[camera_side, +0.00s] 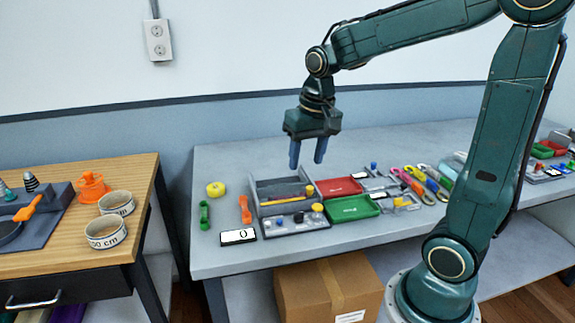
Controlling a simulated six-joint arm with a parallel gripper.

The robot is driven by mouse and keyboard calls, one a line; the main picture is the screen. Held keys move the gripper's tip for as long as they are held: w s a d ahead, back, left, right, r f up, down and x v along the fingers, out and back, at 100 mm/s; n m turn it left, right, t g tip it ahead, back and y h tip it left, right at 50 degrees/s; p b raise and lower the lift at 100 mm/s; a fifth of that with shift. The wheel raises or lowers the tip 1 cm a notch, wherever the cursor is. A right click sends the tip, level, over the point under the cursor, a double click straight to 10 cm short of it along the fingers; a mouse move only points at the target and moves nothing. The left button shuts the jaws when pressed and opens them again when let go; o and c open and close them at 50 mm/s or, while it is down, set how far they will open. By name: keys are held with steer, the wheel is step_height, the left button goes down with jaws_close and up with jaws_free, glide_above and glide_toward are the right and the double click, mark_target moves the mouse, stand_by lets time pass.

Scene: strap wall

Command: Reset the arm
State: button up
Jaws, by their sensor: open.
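My gripper (307,160) hangs in the air above the grey table, pointing down. Its two blue fingers are apart and nothing is between them. It is above a grey compartment tray (282,190) and touches nothing. My green arm reaches in from the right, with its base at the lower right.
The grey table (230,160) carries a red tray (338,187), a green tray (352,208), a yellow ring (216,189), green and orange pieces, a "0" card (238,237) and several coloured straps. A wooden bench (75,175) stands left; a cardboard box (328,290) sits below.

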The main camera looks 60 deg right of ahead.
steer(key=s+a+r+n+t, duration=0.3)
steer(key=s+a+n, duration=0.3)
steer(key=s, duration=0.7)
steer(key=shift+s+a+r+t, duration=0.15)
steer(key=shift+s+a+t, duration=0.2)
steer(key=shift+a, duration=0.65)
steer(key=shift+w, duration=0.15)
